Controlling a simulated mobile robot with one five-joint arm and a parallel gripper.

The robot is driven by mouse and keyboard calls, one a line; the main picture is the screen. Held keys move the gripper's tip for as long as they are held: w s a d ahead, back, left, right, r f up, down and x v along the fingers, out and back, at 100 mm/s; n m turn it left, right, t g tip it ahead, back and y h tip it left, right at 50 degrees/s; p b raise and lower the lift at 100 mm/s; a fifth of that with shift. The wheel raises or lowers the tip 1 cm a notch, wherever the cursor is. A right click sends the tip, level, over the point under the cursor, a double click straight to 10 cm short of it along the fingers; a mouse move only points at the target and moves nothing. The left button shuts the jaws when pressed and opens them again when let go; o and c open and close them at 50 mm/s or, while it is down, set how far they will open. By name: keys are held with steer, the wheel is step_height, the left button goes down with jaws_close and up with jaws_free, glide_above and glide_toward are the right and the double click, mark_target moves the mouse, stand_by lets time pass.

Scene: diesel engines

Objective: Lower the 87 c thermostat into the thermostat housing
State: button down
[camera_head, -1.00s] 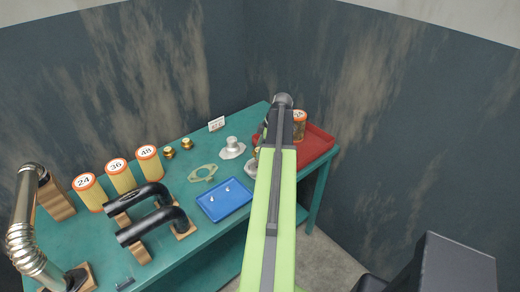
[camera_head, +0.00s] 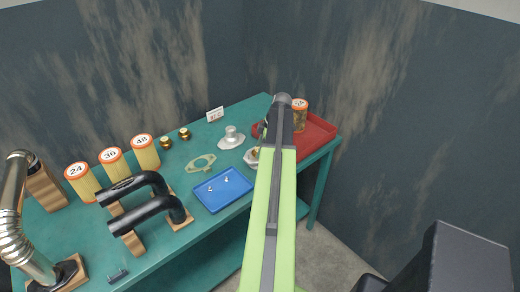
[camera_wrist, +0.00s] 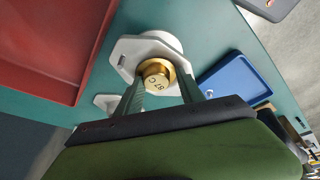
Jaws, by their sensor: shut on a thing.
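The brass thermostat (camera_wrist: 157,76) is between the two fingers of my gripper (camera_wrist: 161,84) in the wrist view, its round marked face toward the camera. I cannot read the marking surely. The pale thermostat housing (camera_wrist: 127,50) lies directly behind it, with its flange showing around it. I cannot tell how deep the thermostat sits in the housing's opening or whether they touch. In the head view, my arm hides most of the gripper, and the housing (camera_head: 250,158) shows only at the arm's left edge.
Left of the housing are a silver cover (camera_head: 231,139), a gasket (camera_head: 201,163) and a blue tray (camera_head: 222,202) with small bolts. Two more brass thermostats (camera_head: 184,134) (camera_head: 167,142) stand farther back, near numbered canisters (camera_head: 145,154).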

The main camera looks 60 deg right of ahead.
steer(key=shift+f, duration=0.1)
stand_by(0.3)
steer(key=c, duration=0.6)
jaws_free()
steer(key=shift+c, duration=1.1)
step_height(320, 180, up, 8)
steer(key=p, duration=0.8)
steer(key=shift+s, duration=0.1)
